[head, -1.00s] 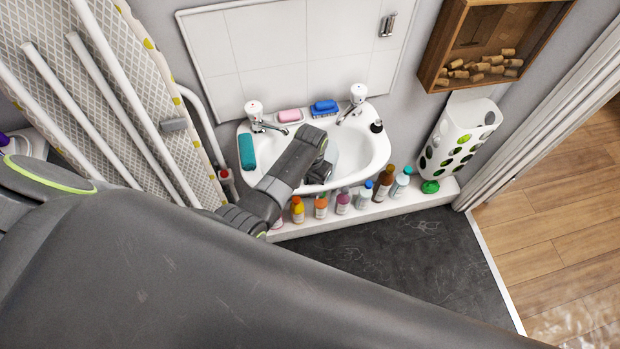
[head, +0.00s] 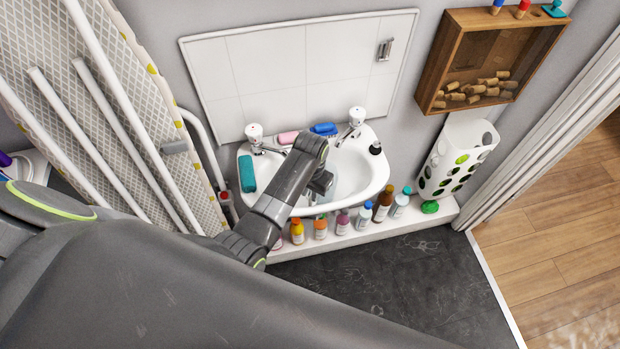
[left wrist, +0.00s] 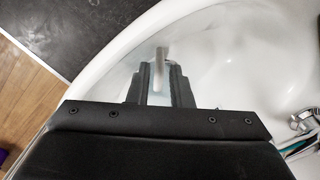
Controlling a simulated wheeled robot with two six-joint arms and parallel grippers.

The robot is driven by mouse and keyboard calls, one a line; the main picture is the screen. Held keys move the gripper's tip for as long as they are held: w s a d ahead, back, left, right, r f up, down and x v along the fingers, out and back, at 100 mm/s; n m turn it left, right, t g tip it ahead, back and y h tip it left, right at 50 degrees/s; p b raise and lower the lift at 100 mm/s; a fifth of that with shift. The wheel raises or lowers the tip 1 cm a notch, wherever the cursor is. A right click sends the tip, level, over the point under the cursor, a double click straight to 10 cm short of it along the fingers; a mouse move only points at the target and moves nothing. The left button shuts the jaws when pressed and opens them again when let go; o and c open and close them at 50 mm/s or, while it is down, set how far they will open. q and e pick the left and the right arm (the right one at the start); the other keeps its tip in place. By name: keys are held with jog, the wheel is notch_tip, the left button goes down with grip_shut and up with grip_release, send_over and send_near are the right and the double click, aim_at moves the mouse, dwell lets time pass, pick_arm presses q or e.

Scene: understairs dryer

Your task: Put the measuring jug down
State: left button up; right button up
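The measuring jug (left wrist: 160,70) shows in the left wrist view as a pale handle between my fingers, with a clear, hard-to-see body around and beyond it. My left gripper (left wrist: 160,82) has a finger on each side of the handle and looks shut on it. In the head view my left gripper (head: 320,186) is over the front part of the white sink (head: 372,184); the jug is mostly hidden by the gripper and hard to pick out. I cannot tell whether the jug touches the basin. My right gripper is not in view.
Several bottles (head: 341,222) line the white ledge in front of the sink. A teal item (head: 247,174), a pink soap (head: 288,138) and a blue brush (head: 324,129) lie on the rim beside two taps (head: 357,117). An ironing board (head: 150,130) leans at left.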

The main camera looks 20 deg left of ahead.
pick_arm(q)
notch_tip(320, 180, up, 6)
jog(key=shift+r, duration=0.2)
dwell(0.6)
